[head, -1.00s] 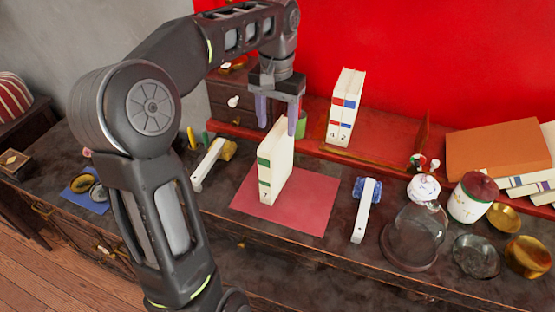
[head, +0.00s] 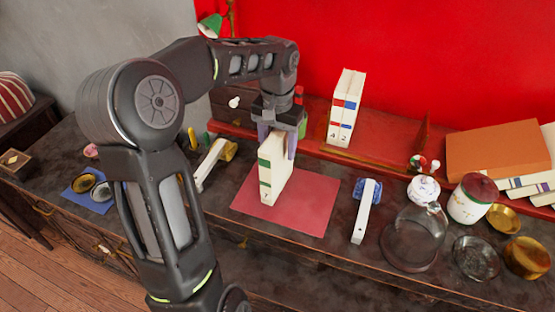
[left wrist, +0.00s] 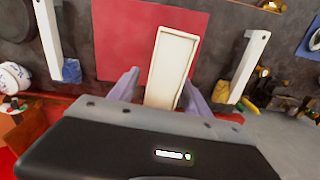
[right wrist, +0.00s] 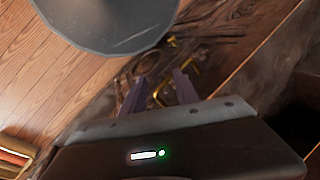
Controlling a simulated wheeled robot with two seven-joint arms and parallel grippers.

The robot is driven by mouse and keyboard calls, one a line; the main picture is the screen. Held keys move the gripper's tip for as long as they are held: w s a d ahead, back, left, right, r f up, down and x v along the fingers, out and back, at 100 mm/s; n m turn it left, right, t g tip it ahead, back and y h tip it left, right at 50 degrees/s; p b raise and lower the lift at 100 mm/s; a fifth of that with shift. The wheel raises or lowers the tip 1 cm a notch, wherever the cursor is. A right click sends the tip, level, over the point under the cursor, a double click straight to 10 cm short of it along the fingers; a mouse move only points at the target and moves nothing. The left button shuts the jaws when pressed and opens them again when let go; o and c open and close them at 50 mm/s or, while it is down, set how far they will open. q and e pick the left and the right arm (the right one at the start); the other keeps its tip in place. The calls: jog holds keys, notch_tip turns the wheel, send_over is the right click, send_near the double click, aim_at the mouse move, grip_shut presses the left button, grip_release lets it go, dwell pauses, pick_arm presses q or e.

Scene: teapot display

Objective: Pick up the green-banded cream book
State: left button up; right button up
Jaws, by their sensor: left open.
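The green-banded cream book (head: 274,171) stands upright on a red mat (head: 312,205) in the head view. In the left wrist view the book (left wrist: 171,66) is seen from above. My left gripper (head: 278,143) points down over the book's top. Its fingers are open, one on each side of the book, and gaps show between them and the book in the left wrist view (left wrist: 166,95). My right gripper is out of the head view. In the right wrist view its two fingers (right wrist: 160,95) are apart with nothing between them.
White bookend-like pieces stand left (head: 210,165) and right (head: 362,212) of the mat. Two cream books with red and blue bands (head: 345,108) stand on the red shelf behind. A glass dome (head: 414,232), a lidded jar (head: 471,199) and brass bowls (head: 527,256) crowd the right.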

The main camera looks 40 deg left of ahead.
pick_arm(q)
jog(key=shift+c, duration=0.5)
grip_shut()
dwell(0.5)
dwell(0.9)
